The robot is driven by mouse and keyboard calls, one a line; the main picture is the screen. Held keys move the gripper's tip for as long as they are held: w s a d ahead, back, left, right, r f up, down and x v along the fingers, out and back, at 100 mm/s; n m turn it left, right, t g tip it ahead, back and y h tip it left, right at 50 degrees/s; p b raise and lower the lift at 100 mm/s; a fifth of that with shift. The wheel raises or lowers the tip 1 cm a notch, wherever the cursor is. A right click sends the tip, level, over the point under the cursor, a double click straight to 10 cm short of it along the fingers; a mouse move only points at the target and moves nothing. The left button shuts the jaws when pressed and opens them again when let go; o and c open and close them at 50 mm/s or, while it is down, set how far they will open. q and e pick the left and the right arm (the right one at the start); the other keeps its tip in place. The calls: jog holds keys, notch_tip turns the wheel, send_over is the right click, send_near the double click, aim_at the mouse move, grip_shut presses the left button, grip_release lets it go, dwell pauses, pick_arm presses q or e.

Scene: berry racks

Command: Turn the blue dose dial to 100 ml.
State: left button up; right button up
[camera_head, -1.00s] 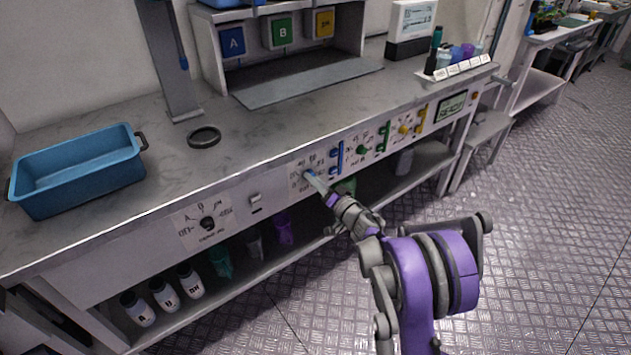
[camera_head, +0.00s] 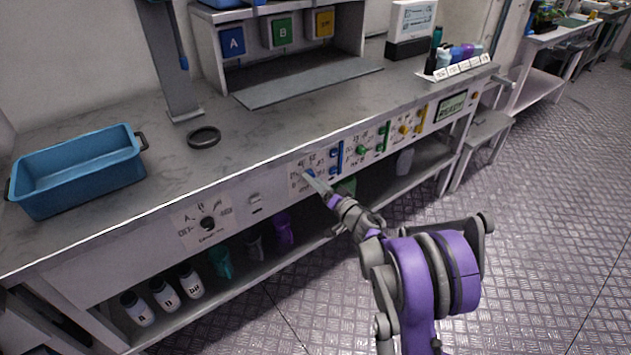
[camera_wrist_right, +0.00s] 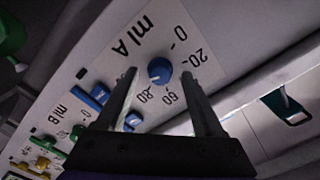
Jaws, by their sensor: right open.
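The blue dose dial (camera_wrist_right: 159,71) is a round knob on a white scale plate (camera_wrist_right: 150,40) marked "ml A". In the right wrist view its small white mark points down and left, roughly toward the 80. The numbers 0, 20, 60 and 80 can be read; my fingers cover part of the scale, and I cannot see the 100. My right gripper (camera_wrist_right: 160,74) is open, with one finger on each side of the dial. I cannot tell whether the fingers touch it. In the head view my right gripper (camera_head: 309,175) reaches the bench's front panel and largely hides the dial.
Green (camera_head: 362,150) and yellow (camera_head: 404,129) dials follow to the right, then a display reading READY (camera_head: 451,106). A black dial (camera_head: 208,223) is to the left. Bottles (camera_head: 164,294) stand on the shelf below.

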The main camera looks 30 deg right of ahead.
jog(key=s+p, duration=0.1)
jog(key=s, duration=0.9)
jog(key=shift+s+d, duration=0.2)
jog(key=shift+d, duration=0.2)
